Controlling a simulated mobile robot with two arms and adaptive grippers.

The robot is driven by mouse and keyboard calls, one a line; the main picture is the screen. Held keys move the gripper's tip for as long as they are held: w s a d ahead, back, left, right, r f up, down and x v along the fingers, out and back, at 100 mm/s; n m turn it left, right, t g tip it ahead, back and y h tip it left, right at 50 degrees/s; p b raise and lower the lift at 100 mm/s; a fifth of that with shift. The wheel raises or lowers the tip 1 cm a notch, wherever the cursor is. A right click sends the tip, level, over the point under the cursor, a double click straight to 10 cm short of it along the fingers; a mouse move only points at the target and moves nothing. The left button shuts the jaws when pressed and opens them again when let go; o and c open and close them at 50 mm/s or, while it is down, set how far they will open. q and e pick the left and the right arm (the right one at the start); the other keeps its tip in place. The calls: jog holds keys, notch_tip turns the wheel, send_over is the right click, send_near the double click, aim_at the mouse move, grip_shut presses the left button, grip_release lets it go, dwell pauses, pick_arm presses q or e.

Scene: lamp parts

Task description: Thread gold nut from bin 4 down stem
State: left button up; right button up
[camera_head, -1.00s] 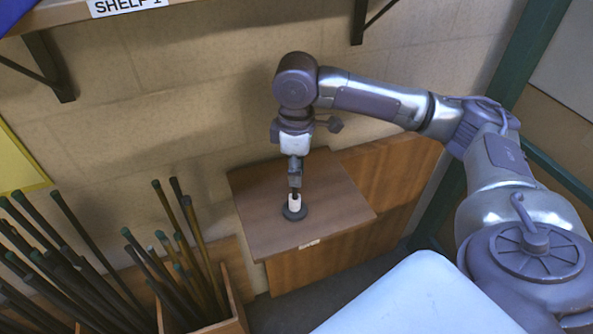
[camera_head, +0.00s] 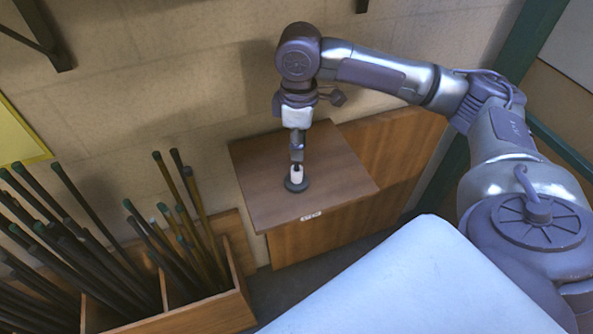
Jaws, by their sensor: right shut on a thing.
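A dark round base (camera_head: 297,185) sits on the wooden cabinet top (camera_head: 265,205). A short white cylindrical part (camera_head: 297,174) stands upright at its middle. My right gripper (camera_head: 297,164) points straight down right above the white part, its fingers closed at or around the part's top. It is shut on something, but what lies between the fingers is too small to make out. I cannot tell a gold nut or a bin 4 in this view. My left gripper is not in view.
A wooden bin (camera_head: 243,283) at the lower left holds several dark rods with green tips. A pale flat surface (camera_head: 390,285) fills the bottom middle. A wall stands behind the cabinet, with a shelf bracket (camera_head: 45,40) at the upper left.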

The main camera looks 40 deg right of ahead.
jog(key=shift+f, duration=1.85)
jog(key=shift+f, duration=0.4)
jog(key=shift+f, duration=0.15)
jog(key=o, duration=0.3)
grip_shut()
